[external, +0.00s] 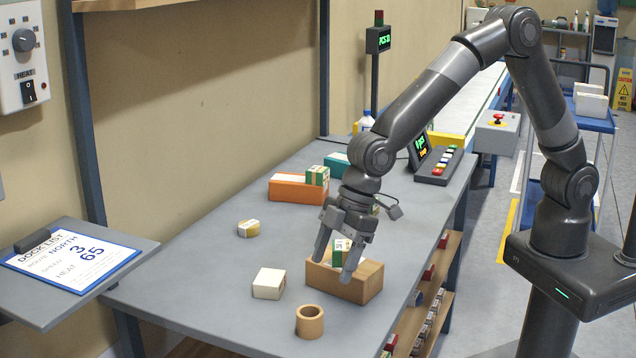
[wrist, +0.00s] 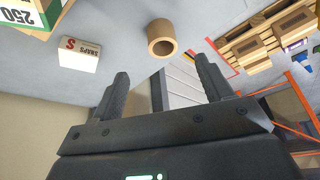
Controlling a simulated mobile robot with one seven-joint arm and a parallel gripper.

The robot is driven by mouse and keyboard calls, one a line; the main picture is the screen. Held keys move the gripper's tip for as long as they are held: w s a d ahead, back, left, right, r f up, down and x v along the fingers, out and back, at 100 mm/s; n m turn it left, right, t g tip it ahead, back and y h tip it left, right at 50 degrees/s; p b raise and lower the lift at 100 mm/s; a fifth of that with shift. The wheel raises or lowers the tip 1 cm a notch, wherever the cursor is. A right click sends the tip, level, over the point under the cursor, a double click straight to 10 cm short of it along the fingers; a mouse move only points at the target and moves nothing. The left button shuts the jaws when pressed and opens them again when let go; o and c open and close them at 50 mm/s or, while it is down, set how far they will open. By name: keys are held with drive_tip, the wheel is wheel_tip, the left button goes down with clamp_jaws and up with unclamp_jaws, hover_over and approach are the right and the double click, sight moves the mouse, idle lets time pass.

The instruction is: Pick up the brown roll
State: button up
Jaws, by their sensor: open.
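The brown roll (external: 309,321) is a short hollow tube standing on the grey table near its front edge, with its round opening facing up. In the wrist view the roll (wrist: 161,40) is at the top centre, beyond my fingertips.
A yellow-white item (external: 248,228) and an orange box (external: 295,190) are further back.

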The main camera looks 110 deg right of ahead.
sight(312, 311)
drive_tip(key=x, duration=0.7)
drive_tip(key=shift+w+f, duration=0.1)
drive_tip(key=shift+w, duration=0.25)
drive_tip(key=shift+x, duration=2.55)
drive_tip(key=shift+w+a, duration=0.15)
drive_tip(key=shift+a, duration=0.05)
drive_tip(key=shift+c, duration=0.3)
drive_tip(key=c, duration=1)
